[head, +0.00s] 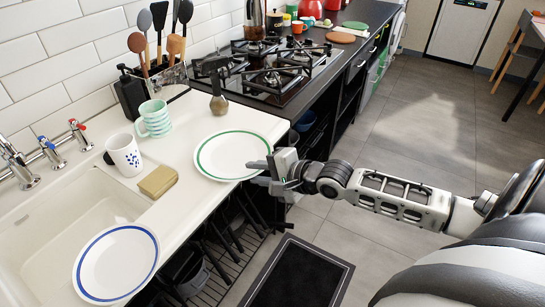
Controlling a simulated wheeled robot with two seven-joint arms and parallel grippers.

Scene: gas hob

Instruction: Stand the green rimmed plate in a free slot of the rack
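The green rimmed plate (230,153) shows flat, face up, over the front part of the white counter. Its right rim reaches past the counter's front edge in the picture; I cannot tell whether it rests on the counter or is raised slightly. My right gripper (262,172) is at the plate's right rim, with its fingers close to or around it. Whether the fingers are closed on the rim is too small to tell. My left gripper is out of view. I cannot clearly make out a slotted plate rack; dark wire bars (228,268) show below the counter.
A blue rimmed plate (116,262) lies at the sink (60,235). A sponge (158,181), a spotted mug (124,155), a striped cup (155,118) and a dark soap bottle (130,93) stand left of the green plate. The gas hob (272,75) lies behind it.

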